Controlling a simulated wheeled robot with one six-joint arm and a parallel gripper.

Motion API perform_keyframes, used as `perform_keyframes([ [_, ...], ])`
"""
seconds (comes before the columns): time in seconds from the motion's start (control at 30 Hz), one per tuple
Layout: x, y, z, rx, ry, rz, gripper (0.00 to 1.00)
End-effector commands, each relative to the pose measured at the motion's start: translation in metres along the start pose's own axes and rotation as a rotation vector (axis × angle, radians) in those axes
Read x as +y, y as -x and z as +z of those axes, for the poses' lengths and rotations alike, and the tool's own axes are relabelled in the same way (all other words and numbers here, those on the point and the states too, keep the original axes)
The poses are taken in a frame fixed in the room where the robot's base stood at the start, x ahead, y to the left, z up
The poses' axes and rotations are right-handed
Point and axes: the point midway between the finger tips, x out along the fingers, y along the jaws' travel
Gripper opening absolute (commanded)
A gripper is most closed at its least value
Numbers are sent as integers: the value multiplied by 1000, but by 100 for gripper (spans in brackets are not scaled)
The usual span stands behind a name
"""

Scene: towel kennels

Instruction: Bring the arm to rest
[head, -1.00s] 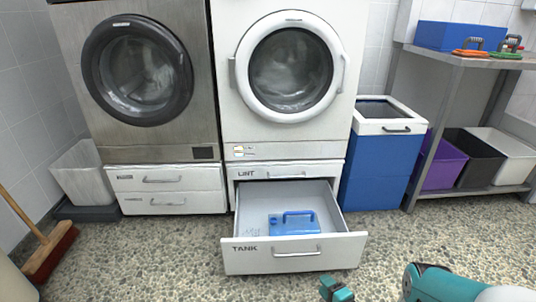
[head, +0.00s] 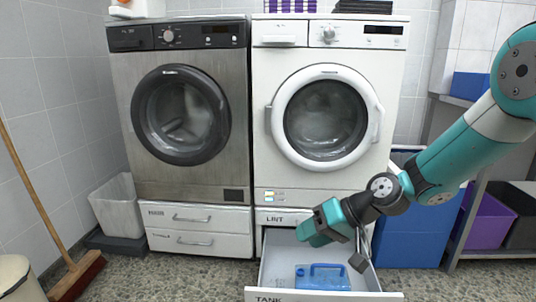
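My arm reaches in from the right side of the head view, in front of the blue bin and the shelf. My gripper (head: 358,250) hangs over the open drawer labelled TANK (head: 276,268), below the white machine. I cannot tell from this angle whether its fingers are apart or together. A blue tank with a handle (head: 322,278) lies in the drawer, below my gripper and apart from it. The front of the drawer is cut off by the lower edge of the view.
A grey washer (head: 180,120) and a white washer (head: 326,115) stand on drawer plinths. A blue bin (head: 410,245) and a shelf with a purple crate (head: 488,222) stand at right. A broom (head: 80,272) leans at left near a pale basket (head: 118,208).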

Motion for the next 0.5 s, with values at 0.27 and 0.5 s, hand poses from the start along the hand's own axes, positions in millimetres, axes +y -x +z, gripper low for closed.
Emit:
perform_keyframes([
  [0.27,-95,82,92,-215,186,171,39],
  [0.5,-120,129,165,-326,256,280,39],
])
